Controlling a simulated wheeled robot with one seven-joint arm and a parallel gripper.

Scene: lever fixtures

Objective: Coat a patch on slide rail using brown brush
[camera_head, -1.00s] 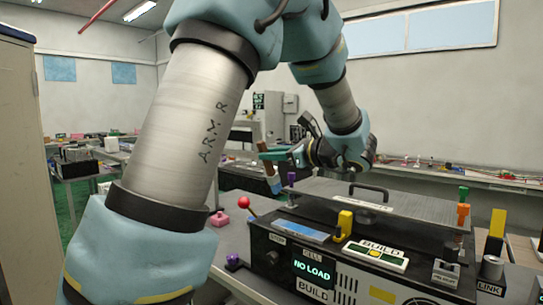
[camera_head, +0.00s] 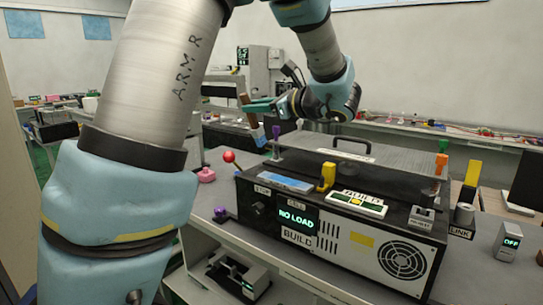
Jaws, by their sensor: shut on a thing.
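My gripper (camera_head: 257,106) is shut on the brown brush, with teal fingers around its handle. The brush (camera_head: 246,104) hangs tilted, brown handle end up and pale blue lower end (camera_head: 258,134) down. It is in the air, left of and above the machine's back left corner, apart from the machine. I cannot tell for sure which part is the slide rail. A flat blue strip (camera_head: 286,182) lies on the machine's top front left.
The black machine (camera_head: 310,225) has a "NO LOAD" display, a red ball lever (camera_head: 229,157), a yellow lever (camera_head: 328,176) and a handled lid (camera_head: 350,155). An "OFF" box (camera_head: 508,241) is at the right.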

